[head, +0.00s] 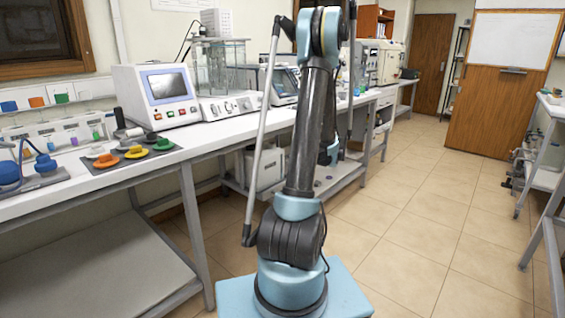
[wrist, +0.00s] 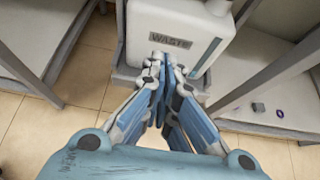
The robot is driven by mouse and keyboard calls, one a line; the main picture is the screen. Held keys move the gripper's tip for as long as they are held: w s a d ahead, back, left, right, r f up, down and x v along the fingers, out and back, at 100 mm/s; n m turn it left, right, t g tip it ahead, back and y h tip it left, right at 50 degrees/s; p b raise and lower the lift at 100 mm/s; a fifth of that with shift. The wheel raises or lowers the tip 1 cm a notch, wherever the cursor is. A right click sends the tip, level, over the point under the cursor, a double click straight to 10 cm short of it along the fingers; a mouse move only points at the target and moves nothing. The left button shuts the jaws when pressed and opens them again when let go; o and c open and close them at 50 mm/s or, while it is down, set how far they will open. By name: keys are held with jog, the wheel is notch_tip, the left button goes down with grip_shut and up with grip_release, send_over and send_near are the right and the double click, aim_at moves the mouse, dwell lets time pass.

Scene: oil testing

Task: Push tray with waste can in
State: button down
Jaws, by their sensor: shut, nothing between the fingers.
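The waste can (wrist: 172,32) is a white box-shaped container labelled "WASTE" at the top middle of the wrist view. It stands upright on a grey tray (wrist: 124,80), whose edge shows beside and below the can. My gripper (wrist: 161,60) is shut and empty, its fingertips in front of the can's lower face and the tray's near edge. I cannot tell whether the tips touch either one. The fingers hide the middle of the tray's front. In the head view, a white box (head: 264,168), likely the waste can, shows under the bench, partly behind my arm.
Grey table legs and frame bars (wrist: 274,70) stand right of the can. A low shelf (wrist: 285,100) there holds small items. A long bench (head: 215,138) with instruments runs along the left wall. The tiled floor (head: 430,220) is clear to the right.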

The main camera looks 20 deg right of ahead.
send_near(268, 162)
notch_tip(268, 162, down, 3)
jog(key=w+a, duration=0.2)
jog(key=w, duration=0.1)
jog(key=shift+a+r, duration=0.1)
jog(key=shift+a, duration=0.2)
jog(key=shift+w+a, duration=0.25)
jog(key=shift+w, duration=0.2)
jog(key=shift+w, duration=0.1)
